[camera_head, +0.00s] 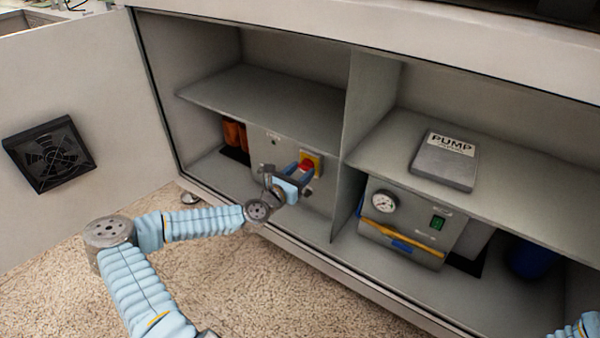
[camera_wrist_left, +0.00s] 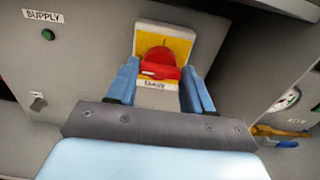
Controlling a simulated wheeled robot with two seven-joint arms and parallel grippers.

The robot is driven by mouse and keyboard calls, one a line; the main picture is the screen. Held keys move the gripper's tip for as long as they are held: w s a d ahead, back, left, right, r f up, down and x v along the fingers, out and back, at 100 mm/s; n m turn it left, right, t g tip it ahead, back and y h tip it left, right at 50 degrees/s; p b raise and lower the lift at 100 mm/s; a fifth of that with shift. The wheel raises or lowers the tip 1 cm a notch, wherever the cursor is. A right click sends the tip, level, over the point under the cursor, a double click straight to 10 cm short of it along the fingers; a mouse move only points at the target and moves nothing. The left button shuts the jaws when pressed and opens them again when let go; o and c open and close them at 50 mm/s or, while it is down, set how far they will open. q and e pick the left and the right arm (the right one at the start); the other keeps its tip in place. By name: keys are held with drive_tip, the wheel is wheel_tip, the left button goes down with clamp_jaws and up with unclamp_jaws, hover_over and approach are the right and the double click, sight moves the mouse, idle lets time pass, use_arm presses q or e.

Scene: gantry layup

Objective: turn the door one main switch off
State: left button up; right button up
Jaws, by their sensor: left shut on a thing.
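The main switch (camera_head: 311,163) is a red knob on a yellow plate, on the front of a grey supply box (camera_head: 262,150) in the left cabinet bay. In the left wrist view the red knob (camera_wrist_left: 160,66) stands between the two blue fingers, above a small label. My left gripper (camera_head: 302,172) reaches into the bay and is shut on the red knob; it also shows in the left wrist view (camera_wrist_left: 160,85). The fingers partly cover the plate's sides. A green lamp (camera_wrist_left: 48,35) sits under the SUPPLY label. Only a bit of my right arm shows at the lower right; its gripper is out of view.
An open door (camera_head: 100,120) with a black fan (camera_head: 50,154) stands at the left. A divider (camera_head: 368,105) separates the bays. The right bay holds a pump box (camera_head: 408,225) with a gauge and yellow handle; a PUMP binder (camera_head: 444,160) lies on the shelf above.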

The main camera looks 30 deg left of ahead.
use_arm(q)
drive_tip(key=o, duration=1)
drive_tip(key=shift+o, duration=0.2)
drive_tip(key=s+a, duration=0.1)
drive_tip(key=s, duration=1.2)
drive_tip(key=shift+s+p, duration=0.35)
drive_tip(key=shift+s, duration=0.05)
